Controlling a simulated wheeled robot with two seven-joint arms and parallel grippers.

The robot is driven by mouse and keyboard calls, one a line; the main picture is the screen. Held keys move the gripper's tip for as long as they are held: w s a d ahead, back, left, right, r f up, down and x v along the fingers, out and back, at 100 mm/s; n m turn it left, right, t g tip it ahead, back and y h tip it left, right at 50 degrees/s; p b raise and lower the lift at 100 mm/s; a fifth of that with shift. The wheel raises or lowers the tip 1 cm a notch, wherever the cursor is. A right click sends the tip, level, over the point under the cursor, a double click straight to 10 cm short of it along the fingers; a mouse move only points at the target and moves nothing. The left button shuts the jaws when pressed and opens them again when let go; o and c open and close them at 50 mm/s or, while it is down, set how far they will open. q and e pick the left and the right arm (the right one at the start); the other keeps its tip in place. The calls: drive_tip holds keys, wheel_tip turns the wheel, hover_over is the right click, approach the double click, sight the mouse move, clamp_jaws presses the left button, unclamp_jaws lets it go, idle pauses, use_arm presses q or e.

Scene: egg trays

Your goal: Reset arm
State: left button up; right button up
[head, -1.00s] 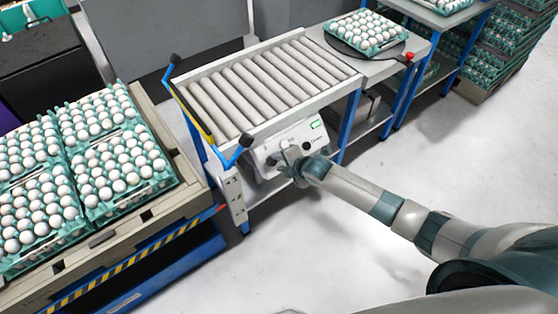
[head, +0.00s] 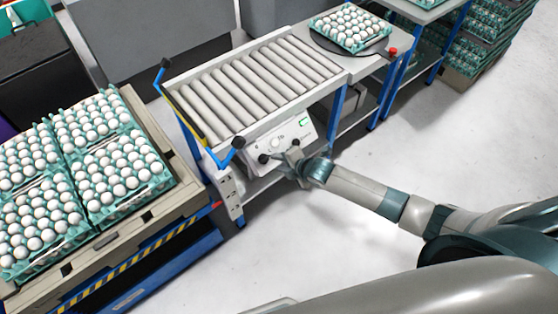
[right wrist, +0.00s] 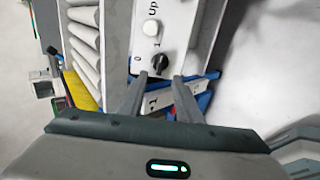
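My right gripper (head: 287,160) reaches in from the right to the white control panel (head: 279,142) on the front of the roller conveyor (head: 255,80). In the right wrist view its two fingers (right wrist: 161,80) are apart with nothing between them. A black knob (right wrist: 158,63) on the panel lies just beyond the fingertips; contact cannot be told. A white button (right wrist: 150,26) sits above the knob. My left gripper is not in view.
A pallet stand (head: 190,205) with several filled egg trays (head: 110,165) is at left. Another egg tray (head: 350,28) sits on the dark round plate right of the rollers, near a red button (head: 393,51). Open floor (head: 430,130) lies at right.

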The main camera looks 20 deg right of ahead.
idle(0.3)
drive_tip(key=s+d+f+m+g+h+b, duration=0.1)
drive_tip(key=s+d+f+m, duration=0.1)
drive_tip(key=s+f+m, duration=0.5)
drive_tip(key=s+d+f+g+h+b, duration=0.15)
drive_tip(key=s+f, duration=0.35)
drive_tip(key=f, duration=0.5)
drive_tip(key=s+d+f+m+g, duration=0.1)
drive_tip(key=s+d+f+m, duration=0.25)
drive_tip(key=s+f, duration=0.45)
drive_tip(key=s+f+m+g, duration=0.1)
drive_tip(key=s+f+m, duration=0.2)
drive_tip(key=s, duration=0.8)
drive_tip(key=s+a+f+m+g+b, duration=0.1)
drive_tip(key=s+f+m+g, duration=0.1)
drive_tip(key=s+f, duration=0.5)
drive_tip(key=s+a+f+m+g+b, duration=0.1)
drive_tip(key=s+f+m, duration=0.3)
drive_tip(key=s, duration=1.3)
drive_tip(key=shift+s+f+h, duration=0.25)
drive_tip(key=shift+f+h, duration=0.1)
drive_tip(key=shift+f, duration=0.6)
drive_tip(key=shift+g, duration=0.25)
